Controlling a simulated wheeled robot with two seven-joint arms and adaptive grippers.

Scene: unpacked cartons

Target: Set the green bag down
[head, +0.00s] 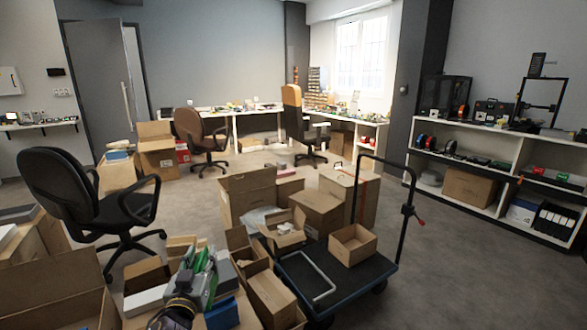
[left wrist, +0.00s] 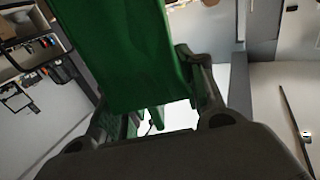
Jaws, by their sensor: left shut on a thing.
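The green bag (left wrist: 125,50) fills the upper middle of the left wrist view, between the fingers of my left gripper (left wrist: 160,110). In the head view my left gripper (head: 200,275) is at the bottom, left of centre, with the green bag (head: 205,288) in its grip. The gripper and bag are above several cartons, and I cannot tell whether the bag touches any of them. The lower end of the bag is not clear in either view. My right gripper is not in view.
A dark platform trolley (head: 335,275) with a small open carton (head: 352,245) stands right of the gripper. Open cartons (head: 270,297) crowd the near floor. A black office chair (head: 85,205) stands at left. Grey floor (head: 450,260) is free at right.

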